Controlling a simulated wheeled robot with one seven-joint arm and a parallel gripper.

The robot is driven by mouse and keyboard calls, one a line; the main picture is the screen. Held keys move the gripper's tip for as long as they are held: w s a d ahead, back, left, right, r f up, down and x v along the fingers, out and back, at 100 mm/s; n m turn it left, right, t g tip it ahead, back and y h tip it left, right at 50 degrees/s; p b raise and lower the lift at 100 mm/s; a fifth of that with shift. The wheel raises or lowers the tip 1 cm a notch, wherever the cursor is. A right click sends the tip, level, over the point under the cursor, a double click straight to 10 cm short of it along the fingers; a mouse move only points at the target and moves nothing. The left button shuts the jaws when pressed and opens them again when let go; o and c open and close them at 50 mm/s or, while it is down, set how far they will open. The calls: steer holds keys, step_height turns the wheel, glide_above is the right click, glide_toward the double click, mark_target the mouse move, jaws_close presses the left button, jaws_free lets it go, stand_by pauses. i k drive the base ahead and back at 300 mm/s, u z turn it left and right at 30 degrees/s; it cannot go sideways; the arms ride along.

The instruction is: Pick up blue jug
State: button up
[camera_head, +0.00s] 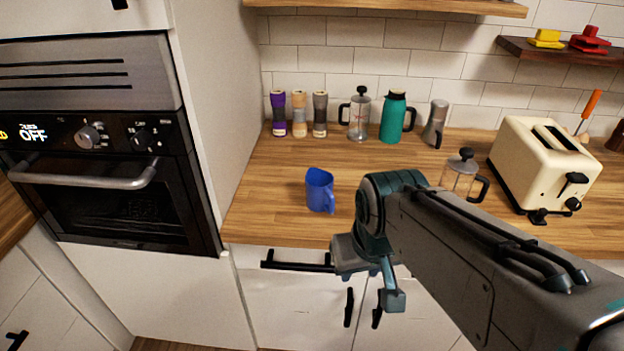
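The blue jug (319,191) stands upright on the wooden counter near its front edge, left of my arm. Its handle is on its right side. My gripper (372,287) hangs in front of the counter edge, lower in the picture than the jug and to its right, apart from it. Part of the gripper is hidden behind my arm's wrist, and I see no object in it. Its fingers appear spread, one at the left and one at the lower right.
On the wooden counter (270,205), several grinders (299,114), a French press (359,116) and a teal jug (393,117) stand along the wall. A glass press (459,176) and cream toaster (541,165) are at right. An oven (110,150) is at left. Counter around the blue jug is clear.

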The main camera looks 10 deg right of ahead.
mark_target(318, 182)
steer(key=k, duration=0.5)
steer(key=u, duration=1.4)
steer(key=i, duration=1.3)
steer(key=z, duration=1.95)
